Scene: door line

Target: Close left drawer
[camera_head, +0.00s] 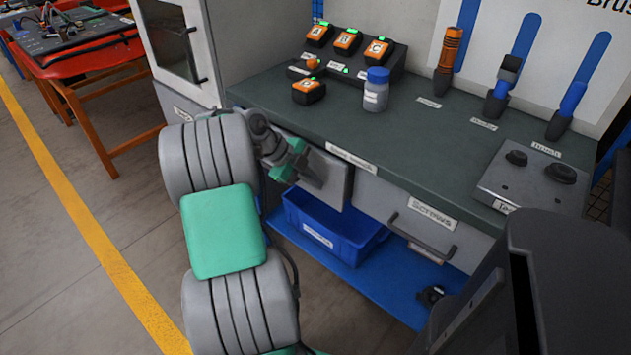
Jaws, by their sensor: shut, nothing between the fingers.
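The left drawer (335,183) is under the left part of the workbench top. Its grey front panel seems to stand out a little from the bench face, but my arm covers much of it and its handle cannot be seen. My gripper (314,178) is in front of this drawer front, close to it and shut with nothing held. I cannot tell whether it touches the panel. The right drawer (455,240), labelled for screws, has a dark bar handle (420,236) and looks flush.
A blue bin (345,238) sits on the blue lower shelf (385,290) below the left drawer. The workbench top (400,140) holds orange battery packs (347,42), a jar (376,90) and tools in holders. A glass-door cabinet (172,40) stands left. Floor is clear by the yellow line (80,215).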

